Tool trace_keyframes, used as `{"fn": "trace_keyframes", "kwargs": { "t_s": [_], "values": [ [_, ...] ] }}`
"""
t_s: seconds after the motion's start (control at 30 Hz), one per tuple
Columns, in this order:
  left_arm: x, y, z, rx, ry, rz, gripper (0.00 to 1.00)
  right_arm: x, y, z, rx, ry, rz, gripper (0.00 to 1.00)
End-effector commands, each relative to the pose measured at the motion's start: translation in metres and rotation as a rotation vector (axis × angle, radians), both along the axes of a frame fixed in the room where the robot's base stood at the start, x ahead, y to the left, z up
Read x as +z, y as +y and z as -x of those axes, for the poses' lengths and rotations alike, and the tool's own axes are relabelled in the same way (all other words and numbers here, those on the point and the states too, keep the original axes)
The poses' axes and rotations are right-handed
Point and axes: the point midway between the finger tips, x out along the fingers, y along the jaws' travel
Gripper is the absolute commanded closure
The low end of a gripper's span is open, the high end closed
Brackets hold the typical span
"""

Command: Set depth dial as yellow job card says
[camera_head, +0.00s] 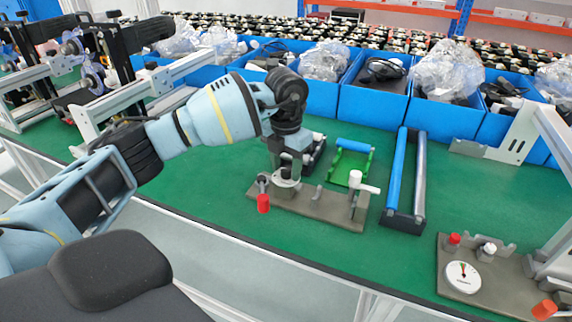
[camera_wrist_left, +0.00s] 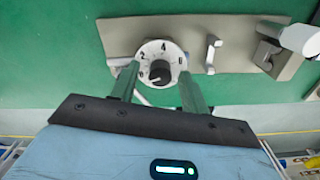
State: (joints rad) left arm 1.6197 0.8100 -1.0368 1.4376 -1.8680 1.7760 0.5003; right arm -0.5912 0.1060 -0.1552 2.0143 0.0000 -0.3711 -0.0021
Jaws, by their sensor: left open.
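The depth dial (camera_wrist_left: 150,53) is a round white face with black numbers and a dark knob (camera_wrist_left: 160,70) in the middle. It sits on a grey-brown plate (camera_wrist_left: 222,55). The numbers 2 and 4 are readable; the knob's exact setting is hard to tell. My left gripper (camera_wrist_left: 158,75) is open, one finger on each side of the knob; contact cannot be told. In the head view my left gripper (camera_head: 287,168) points down over the dial (camera_head: 283,183) and partly hides it. No yellow job card shows clearly in either view. My right gripper is not in view.
A red-ended handle (camera_head: 263,203) and a white-topped clamp (camera_head: 356,179) stand on the same plate. A blue-and-grey roller frame (camera_head: 404,178) and a green frame (camera_head: 350,162) stand nearby. A gauge (camera_head: 463,277) sits at right. Blue bins (camera_head: 375,106) line the back.

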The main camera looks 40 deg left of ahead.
Motion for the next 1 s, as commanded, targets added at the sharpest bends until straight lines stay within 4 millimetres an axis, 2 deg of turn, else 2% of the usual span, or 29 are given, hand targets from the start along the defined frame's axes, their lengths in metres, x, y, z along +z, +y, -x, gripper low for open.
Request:
{"fn": "trace_keyframes", "kwargs": {
  "t_s": [0.07,0.4,0.77,1.0],
  "values": [
    [0.0,0.0002,0.0,0.0,0.0,0.0,0.55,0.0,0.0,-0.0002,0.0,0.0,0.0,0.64],
    [0.0003,0.0001,0.0,0.001,0.0,0.0,0.99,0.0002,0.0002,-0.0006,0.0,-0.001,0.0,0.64],
    [0.0013,0.0001,-0.0002,-0.057,-0.001,0.0,0.99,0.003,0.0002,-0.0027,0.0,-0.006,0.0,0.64],
    [0.002,0.0002,-0.0005,-0.216,-0.002,-0.001,0.99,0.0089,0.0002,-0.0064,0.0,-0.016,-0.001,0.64]
  ]
}}
